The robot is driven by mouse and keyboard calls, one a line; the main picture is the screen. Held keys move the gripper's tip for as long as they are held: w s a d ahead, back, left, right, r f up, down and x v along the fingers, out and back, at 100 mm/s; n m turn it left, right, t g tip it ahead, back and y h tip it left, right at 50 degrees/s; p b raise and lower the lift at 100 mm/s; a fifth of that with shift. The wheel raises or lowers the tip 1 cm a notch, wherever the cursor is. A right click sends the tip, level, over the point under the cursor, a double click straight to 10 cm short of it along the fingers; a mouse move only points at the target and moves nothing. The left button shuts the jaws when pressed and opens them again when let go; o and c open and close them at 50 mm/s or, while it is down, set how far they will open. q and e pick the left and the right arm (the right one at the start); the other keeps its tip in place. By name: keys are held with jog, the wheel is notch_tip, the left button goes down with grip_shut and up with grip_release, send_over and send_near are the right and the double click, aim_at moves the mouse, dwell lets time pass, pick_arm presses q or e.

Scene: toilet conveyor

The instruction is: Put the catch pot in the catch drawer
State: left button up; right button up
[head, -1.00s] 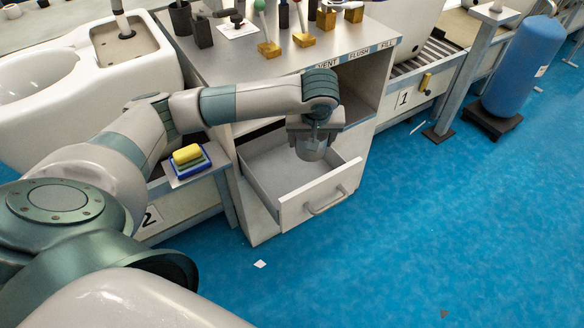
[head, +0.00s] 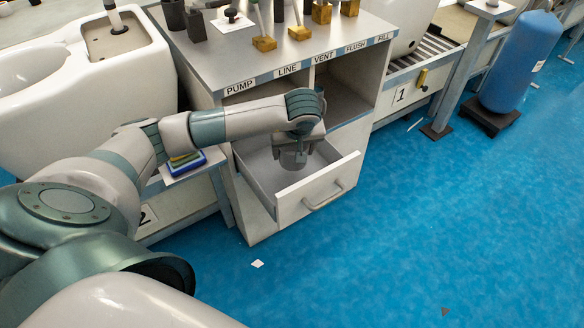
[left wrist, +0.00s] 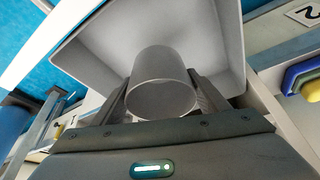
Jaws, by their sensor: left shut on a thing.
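The catch pot (left wrist: 160,82), a grey cylinder, is held between the two fingers of my left gripper (left wrist: 162,100) in the left wrist view. In the head view my left gripper (head: 293,155) points down into the open catch drawer (head: 318,188), a pale box with a bar handle pulled out of the cabinet. The pot (head: 293,160) is partly hidden there by the gripper. It is inside the drawer's outline; I cannot tell whether it touches the drawer floor. My right gripper is not in view.
The cabinet top (head: 270,60) carries several valves on wooden blocks above the PUMP, LINE, VENT, FLUSH and FILL labels. A small stand with sponges (head: 185,160) is left of the drawer. A blue tank (head: 522,60) stands far right.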

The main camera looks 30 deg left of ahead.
pick_arm(q)
jog(key=shift+f, duration=1.85)
jog(key=shift+f, duration=1.85)
jog(key=shift+f, duration=0.15)
jog(key=o, duration=1.1)
jog(key=shift+r, duration=0.4)
jog(key=v, duration=1.1)
jog(key=shift+d+r, duration=0.15)
jog(key=shift+r, duration=0.05)
